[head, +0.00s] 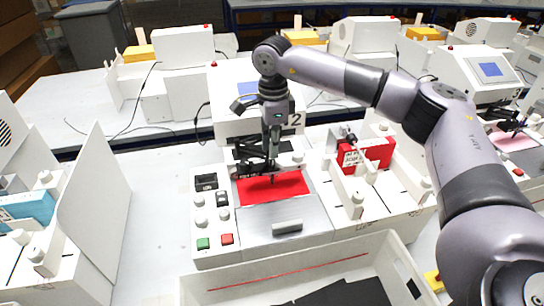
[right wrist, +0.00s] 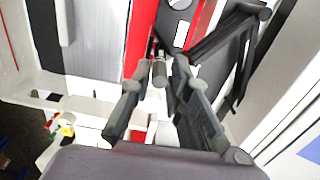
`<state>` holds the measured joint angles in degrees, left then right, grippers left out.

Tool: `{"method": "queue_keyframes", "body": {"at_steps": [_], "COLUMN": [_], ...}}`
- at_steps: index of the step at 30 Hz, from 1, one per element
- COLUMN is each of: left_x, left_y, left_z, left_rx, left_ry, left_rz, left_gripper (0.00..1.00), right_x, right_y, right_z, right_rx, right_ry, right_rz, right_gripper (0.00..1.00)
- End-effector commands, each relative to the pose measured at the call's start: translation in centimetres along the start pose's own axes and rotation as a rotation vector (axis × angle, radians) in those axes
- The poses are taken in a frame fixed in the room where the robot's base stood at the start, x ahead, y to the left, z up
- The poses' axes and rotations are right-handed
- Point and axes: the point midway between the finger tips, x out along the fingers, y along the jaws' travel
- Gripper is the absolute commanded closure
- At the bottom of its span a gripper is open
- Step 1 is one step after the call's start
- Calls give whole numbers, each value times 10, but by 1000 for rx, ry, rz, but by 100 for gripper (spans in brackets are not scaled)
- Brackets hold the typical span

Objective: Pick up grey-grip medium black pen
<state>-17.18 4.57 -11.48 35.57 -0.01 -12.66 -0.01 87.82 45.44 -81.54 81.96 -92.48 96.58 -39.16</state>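My right gripper (head: 271,150) points down over the red card (head: 290,187) on the middle plotter. In the right wrist view, its two fingers (right wrist: 161,76) stand on either side of a short grey cylinder (right wrist: 159,73), seen nearly end-on, which looks like the pen's grey grip. Whether the fingers touch it is too small to tell. In the head view a thin dark pen tip (head: 272,180) shows below the gripper, close above the card; the rest of the pen is hidden. The plotter's black linkage (head: 247,169) is right beside the fingers. My left gripper is out of view.
The plotter's front panel has knobs, a green button (head: 203,244) and a red button (head: 227,239). A white pen station with a red box (head: 378,152) stands to the right. A white open tray (head: 290,283) lies in front. Other white machines stand behind.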

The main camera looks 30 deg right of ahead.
Motion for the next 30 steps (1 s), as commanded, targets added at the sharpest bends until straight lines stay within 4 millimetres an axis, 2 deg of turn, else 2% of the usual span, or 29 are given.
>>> {"method": "queue_keyframes", "body": {"at_steps": [3,10,18,30], "left_x": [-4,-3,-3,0], "left_y": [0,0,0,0], "left_z": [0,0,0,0], "left_rx": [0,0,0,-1], "left_ry": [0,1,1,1], "left_rz": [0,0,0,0], "left_gripper": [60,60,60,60], "right_x": [8,10,9,4], "right_y": [0,0,0,0], "right_z": [0,0,0,0], "right_rx": [-1,-1,-1,0], "right_ry": [1,1,1,1], "right_rz": [1,0,0,-1], "right_gripper": [83,84,100,100]}}
